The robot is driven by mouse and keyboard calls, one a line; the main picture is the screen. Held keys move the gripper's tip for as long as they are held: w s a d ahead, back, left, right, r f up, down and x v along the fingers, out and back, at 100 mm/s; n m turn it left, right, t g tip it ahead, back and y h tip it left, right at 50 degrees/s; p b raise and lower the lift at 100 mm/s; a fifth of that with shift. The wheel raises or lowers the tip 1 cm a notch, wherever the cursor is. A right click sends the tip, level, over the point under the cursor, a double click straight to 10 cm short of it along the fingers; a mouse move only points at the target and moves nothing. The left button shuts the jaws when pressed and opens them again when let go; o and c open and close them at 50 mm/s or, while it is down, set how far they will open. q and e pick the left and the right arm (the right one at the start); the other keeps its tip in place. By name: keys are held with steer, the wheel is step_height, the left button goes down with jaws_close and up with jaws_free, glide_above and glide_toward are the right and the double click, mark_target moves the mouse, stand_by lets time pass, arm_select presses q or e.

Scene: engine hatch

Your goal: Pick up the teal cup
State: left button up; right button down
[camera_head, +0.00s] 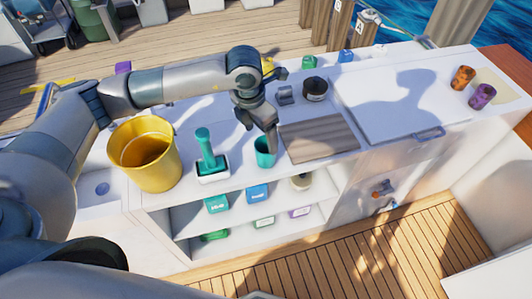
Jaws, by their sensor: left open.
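The teal cup (264,158) stands upright on the white counter near its front edge, left of the wooden board. My left gripper (259,129) reaches down from above at the cup. It is open, with one finger in front of the cup's right side and the other at the upper left. I cannot tell whether the fingers touch the cup. My right gripper is not in view.
A yellow bucket (142,163) and a teal-handled brush in a white holder (207,158) stand left of the cup. A wooden board (318,140) lies to the right, with a dark round jar (315,88) behind it. Orange (463,78) and purple (481,96) cups stand far right.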

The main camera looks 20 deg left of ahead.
mark_target(265, 143)
arm_select(q)
steer(key=f+p, duration=0.2)
steer(key=w+d+f+p, duration=0.1)
steer(key=f, duration=0.1)
steer(key=shift+f, duration=0.5)
steer(key=c, duration=1.4)
steer(key=shift+r, duration=0.1)
